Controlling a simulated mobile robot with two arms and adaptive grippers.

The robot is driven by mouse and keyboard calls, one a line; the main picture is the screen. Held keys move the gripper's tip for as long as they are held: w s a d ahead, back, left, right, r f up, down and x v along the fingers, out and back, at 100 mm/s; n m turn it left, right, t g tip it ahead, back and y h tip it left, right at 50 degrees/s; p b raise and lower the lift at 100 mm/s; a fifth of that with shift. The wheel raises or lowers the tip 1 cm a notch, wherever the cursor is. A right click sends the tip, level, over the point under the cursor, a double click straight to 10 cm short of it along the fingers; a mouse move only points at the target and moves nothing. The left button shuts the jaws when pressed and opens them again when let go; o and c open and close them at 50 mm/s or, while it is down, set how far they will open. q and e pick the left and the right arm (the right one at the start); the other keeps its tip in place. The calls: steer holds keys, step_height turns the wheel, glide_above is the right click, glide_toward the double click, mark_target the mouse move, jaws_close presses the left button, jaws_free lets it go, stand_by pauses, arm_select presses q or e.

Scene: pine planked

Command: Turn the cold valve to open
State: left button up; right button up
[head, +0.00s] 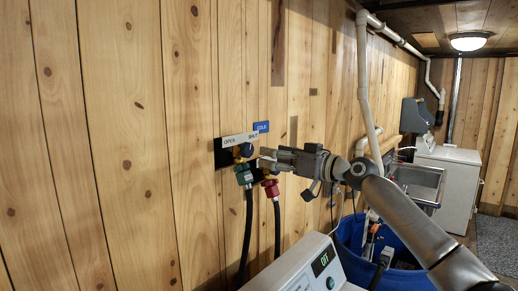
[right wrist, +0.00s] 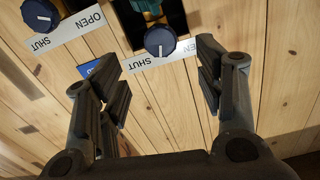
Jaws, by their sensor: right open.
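Two dark blue valve knobs are on the plank wall. The left knob (head: 245,150), above a green hose fitting (head: 243,175), has an OPEN–SHUT plate (head: 238,139). A blue COLD tag (head: 261,127) sits at this plate's upper right end. In the right wrist view this knob (right wrist: 160,41) has its white mark toward the plate, between the two words. My right gripper (head: 264,159) is open, its fingers (right wrist: 163,70) apart on either side of the knob and seemingly not touching. The other knob (right wrist: 40,14) is outside the fingers; my gripper hides it in the head view.
A red fitting (head: 271,188) and black hoses (head: 277,230) hang below the valves. A white machine (head: 305,270) with a display stands below, beside a blue bin (head: 350,232). A sink (head: 418,181) and white pipes (head: 363,75) are further right. The wall left of the valves is clear.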

mark_target(250, 151)
steer(key=p+x, duration=0.1)
steer(key=x, duration=0.1)
steer(key=p+x, duration=0.1)
steer(key=x, duration=0.2)
steer(key=shift+a+r+p, duration=0.2)
steer(key=shift+r+p, duration=0.05)
steer(key=shift+p, duration=0.05)
arm_select(q)
steer(key=shift+s+a+r+p, duration=0.1)
steer(key=shift+r+p, duration=0.45)
steer(key=shift+r, duration=1.7)
arm_select(e)
steer(key=shift+f+x, duration=0.1)
steer(key=shift+x, duration=0.6)
steer(key=shift+f+x, duration=0.15)
steer(key=shift+x, duration=0.55)
steer(key=shift+w+d, duration=0.1)
steer(key=shift+c, duration=0.2)
steer(key=c, duration=1)
steer(key=shift+f+b, duration=0.1)
steer(key=shift+b, duration=0.5)
steer(key=shift+n+b, duration=0.9)
steer(key=shift+b, duration=0.35)
steer(key=shift+n+b, duration=0.3)
steer(key=shift+n, duration=0.1)
arm_select(q)
steer(key=shift+f, duration=2.3)
arm_select(e)
steer(key=shift+n, duration=0.8)
